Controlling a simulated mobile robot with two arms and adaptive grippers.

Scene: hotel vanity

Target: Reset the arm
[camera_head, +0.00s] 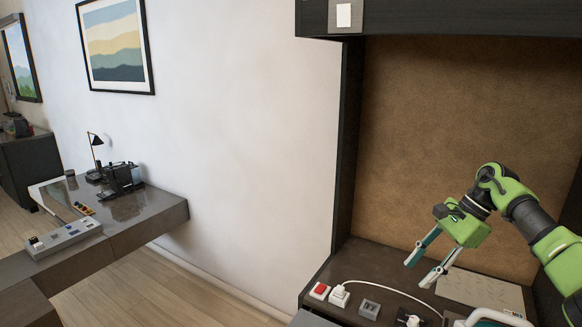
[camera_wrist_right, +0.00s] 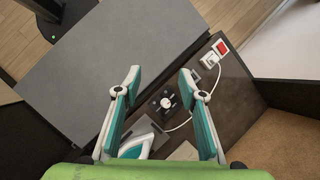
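My right arm, green and dark grey, comes in from the right in the head view and reaches over the vanity counter (camera_head: 385,262). My right gripper (camera_head: 418,274) points down and left, with its two fingers apart and nothing visible between them. In the right wrist view the gripper (camera_wrist_right: 160,78) also shows its teal and white fingers spread, with the counter beyond them. My left gripper is in neither view.
The counter holds a red switch (camera_head: 320,290), a white plug (camera_head: 339,296) with a cord, a grey box (camera_head: 369,309) and a dark knob unit (camera_wrist_right: 165,101). An iron (camera_wrist_right: 138,140) lies nearby. Dark cabinet walls flank the counter. A desk (camera_head: 150,215) stands left.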

